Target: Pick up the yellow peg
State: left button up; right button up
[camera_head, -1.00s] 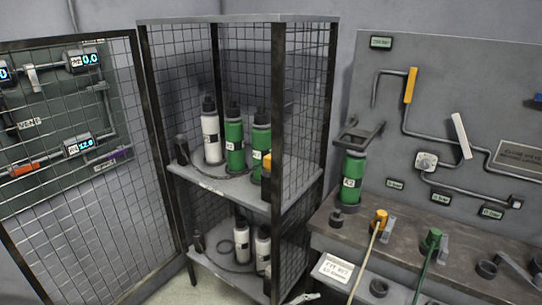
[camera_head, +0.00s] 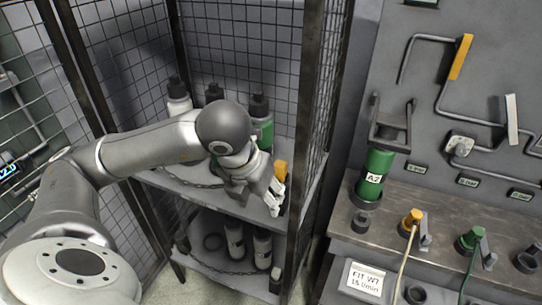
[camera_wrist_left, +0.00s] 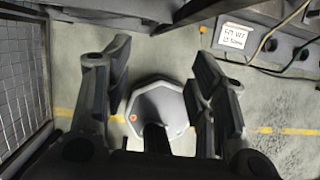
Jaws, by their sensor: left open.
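A small yellow-orange block (camera_head: 281,169), which looks like the yellow peg, shows at the front post of the wire cage, at shelf height. Its lower part is hidden by my left gripper (camera_head: 275,198), which is just below and in front of it. I cannot tell whether they touch. In the left wrist view the fingers of this gripper (camera_wrist_left: 160,85) are wide apart with nothing between them, and the peg does not show there. My right gripper is not in view.
The cage shelf (camera_head: 190,184) holds white and green bottles, partly behind my arm. On the right, a workbench (camera_head: 450,205) carries a green bottle (camera_head: 374,176), a yellow hose fitting (camera_head: 412,217) and a green one (camera_head: 468,240). A yellow lever (camera_head: 461,57) is on the wall panel.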

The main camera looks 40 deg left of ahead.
pick_arm(q)
jog(key=a, duration=0.1)
jog(key=p, duration=0.5)
send_near(280, 164)
notch_tip(280, 164, down, 5)
jog(key=shift+w+d+y, duration=0.2)
jog(key=shift+w+y, duration=0.3)
jog(key=shift+w, duration=0.1)
jog(key=shift+w+a, duration=0.1)
jog(key=shift+w, duration=0.2)
jog(key=p+x, duration=0.1)
jog(key=x, duration=0.3)
jog(key=shift+f, duration=0.1)
jog(key=shift+w+f+p, duration=0.25)
jog(key=shift+f+p, duration=0.1)
jog(key=shift+f, duration=0.15)
jog(key=shift+c, duration=1)
grip_shut()
